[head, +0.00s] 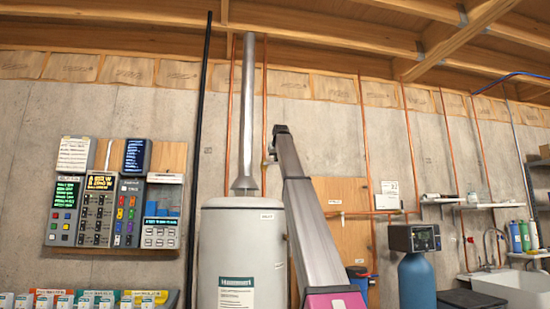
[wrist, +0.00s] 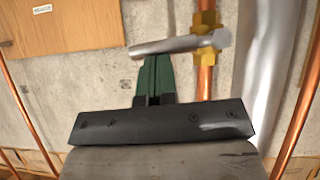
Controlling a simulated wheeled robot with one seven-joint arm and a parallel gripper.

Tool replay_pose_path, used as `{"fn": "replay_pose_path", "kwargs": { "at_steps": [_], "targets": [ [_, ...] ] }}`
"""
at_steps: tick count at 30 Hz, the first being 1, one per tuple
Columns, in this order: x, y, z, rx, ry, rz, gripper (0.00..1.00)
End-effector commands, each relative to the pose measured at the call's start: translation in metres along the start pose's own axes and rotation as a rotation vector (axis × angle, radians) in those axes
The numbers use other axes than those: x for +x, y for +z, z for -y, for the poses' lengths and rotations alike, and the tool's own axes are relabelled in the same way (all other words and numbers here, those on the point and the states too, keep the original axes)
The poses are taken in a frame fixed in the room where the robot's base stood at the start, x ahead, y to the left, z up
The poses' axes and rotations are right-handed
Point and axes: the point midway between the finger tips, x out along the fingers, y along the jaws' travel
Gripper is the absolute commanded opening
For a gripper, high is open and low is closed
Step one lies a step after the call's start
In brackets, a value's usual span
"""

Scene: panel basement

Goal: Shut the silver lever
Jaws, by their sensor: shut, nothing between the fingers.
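The silver lever (wrist: 168,46) shows in the wrist view, lying crosswise to a vertical copper pipe (wrist: 205,82). Its right end sits at a brass valve body (wrist: 207,22) on that pipe. My gripper (wrist: 157,58) is shut and empty, its green fingers pressed together. The fingertips are right at the lever's near edge, toward its free left end; I cannot tell whether they touch it. In the head view my arm reaches up to the pipes just right of the grey tank, and the lever is too small to make out there.
The grey tank (head: 241,250) with its metal flue (head: 247,115) stands close left of my arm. A wooden board (head: 342,240) is on the wall behind. A blue tank (head: 417,281) and a sink (head: 512,288) stand to the right. Control panels (head: 115,205) hang at left.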

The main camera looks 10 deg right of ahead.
Motion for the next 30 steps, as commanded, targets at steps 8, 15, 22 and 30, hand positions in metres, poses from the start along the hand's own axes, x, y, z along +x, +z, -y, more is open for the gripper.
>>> {"fn": "replay_pose_path", "kwargs": {
  "at_steps": [8, 15, 22, 30],
  "targets": [
    [0.0040, 0.0048, -0.0024, -0.004, 0.003, 0.001, 0.00],
    [0.0045, 0.0054, -0.0032, -0.005, 0.004, 0.001, 0.00],
    [0.0046, 0.0055, -0.0035, -0.005, 0.005, 0.001, 0.00],
    [0.0017, -0.0009, -0.0037, -0.005, 0.005, 0.000, 0.00]
  ]
}}
